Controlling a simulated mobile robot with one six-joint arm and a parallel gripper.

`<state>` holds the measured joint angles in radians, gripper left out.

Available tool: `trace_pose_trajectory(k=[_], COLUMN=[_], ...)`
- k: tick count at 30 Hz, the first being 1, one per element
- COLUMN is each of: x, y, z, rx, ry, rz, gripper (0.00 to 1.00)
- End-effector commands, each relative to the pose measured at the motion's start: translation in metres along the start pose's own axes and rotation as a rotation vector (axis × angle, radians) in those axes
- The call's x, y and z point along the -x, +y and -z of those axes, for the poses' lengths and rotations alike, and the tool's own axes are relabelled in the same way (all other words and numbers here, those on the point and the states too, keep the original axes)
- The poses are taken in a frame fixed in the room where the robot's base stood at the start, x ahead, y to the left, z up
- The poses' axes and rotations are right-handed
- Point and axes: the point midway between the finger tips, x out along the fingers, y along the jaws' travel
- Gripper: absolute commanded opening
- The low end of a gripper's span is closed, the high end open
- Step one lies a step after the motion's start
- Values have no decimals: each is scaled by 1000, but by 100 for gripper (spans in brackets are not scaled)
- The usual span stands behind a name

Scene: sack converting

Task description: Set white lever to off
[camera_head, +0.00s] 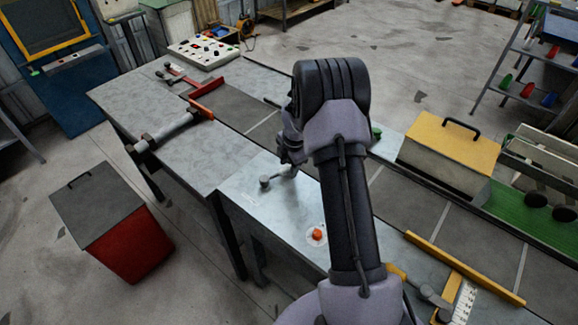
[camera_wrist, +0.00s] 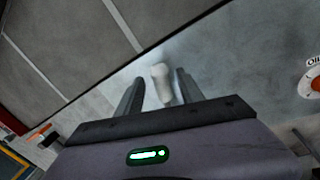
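A pale, whitish lever end (camera_wrist: 161,82) stands between the two fingers of my gripper (camera_wrist: 159,86) in the wrist view. The gripper is open, with a gap visible on each side of the lever. In the head view a short grey-white lever (camera_head: 265,182) with a rounded end lies low over the light metal table top, just below my gripper (camera_head: 289,158). My arm and wrist hide part of that area, and the fingertips are hard to make out there. I cannot read any on or off marking beside the lever.
An orange button (camera_head: 317,235) on a white disc sits on the same table; it also shows at the wrist view's right edge (camera_wrist: 312,83). A dark conveyor belt (camera_head: 405,203) runs behind. A yellow-topped box (camera_head: 450,150) stands beyond it. A red bin (camera_head: 132,243) is on the floor at left.

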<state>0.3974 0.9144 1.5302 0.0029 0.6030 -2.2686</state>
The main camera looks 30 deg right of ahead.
Motion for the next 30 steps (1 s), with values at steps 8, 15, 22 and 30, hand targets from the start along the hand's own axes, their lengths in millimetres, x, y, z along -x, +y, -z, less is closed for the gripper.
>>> trace_pose_trajectory(k=[8,15,22,30], x=[1,50,126,172], y=[0,1,1,0], z=[0,-1,0,0], rx=[-2,-2,-1,-2], ry=[1,-2,-2,0], rz=[1,-4,-3,0], gripper=[44,44,44,44])
